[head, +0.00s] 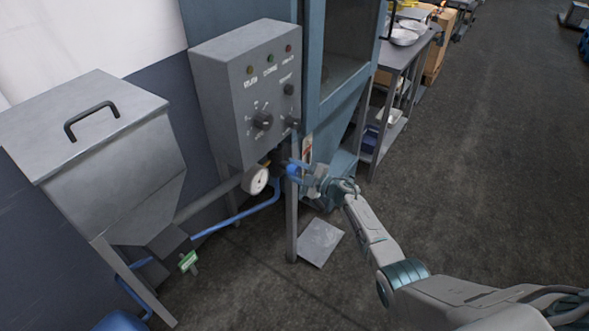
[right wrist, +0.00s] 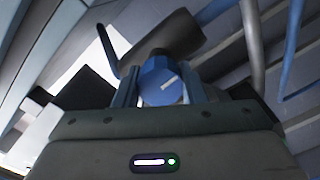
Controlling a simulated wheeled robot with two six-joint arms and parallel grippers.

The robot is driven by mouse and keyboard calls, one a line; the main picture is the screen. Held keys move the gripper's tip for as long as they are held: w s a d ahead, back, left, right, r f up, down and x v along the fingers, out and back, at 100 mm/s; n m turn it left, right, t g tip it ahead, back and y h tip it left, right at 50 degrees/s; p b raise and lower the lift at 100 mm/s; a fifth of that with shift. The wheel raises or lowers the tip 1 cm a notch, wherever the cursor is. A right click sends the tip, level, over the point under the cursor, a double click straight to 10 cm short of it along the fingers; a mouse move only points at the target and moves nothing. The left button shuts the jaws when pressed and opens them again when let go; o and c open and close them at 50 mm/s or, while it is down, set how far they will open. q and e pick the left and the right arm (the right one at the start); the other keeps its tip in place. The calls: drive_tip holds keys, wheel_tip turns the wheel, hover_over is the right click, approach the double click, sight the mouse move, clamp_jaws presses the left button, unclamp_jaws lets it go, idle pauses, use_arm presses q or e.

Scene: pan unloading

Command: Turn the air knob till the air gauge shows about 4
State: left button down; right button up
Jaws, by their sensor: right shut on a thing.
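The blue air knob (head: 293,169) sits below the grey control box, at the end of my right arm. The round white air gauge (head: 256,180) is just left of the knob in the head view. Its needle is too small to read. My left gripper is not in view.
The grey control box (head: 243,95) with knobs and lamps hangs above the gauge. A grey lidded hopper (head: 95,150) stands at the left. A blue hose (head: 238,217) runs below the gauge. A flat plate (head: 320,243) lies on the floor.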

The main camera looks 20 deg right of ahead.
idle(0.3)
drive_tip(key=o, duration=1)
drive_tip(key=b+v, duration=0.1)
drive_tip(key=v, duration=0.9)
drive_tip(key=shift+s+d+b, duration=0.3)
drive_tip(key=shift+f, duration=0.1)
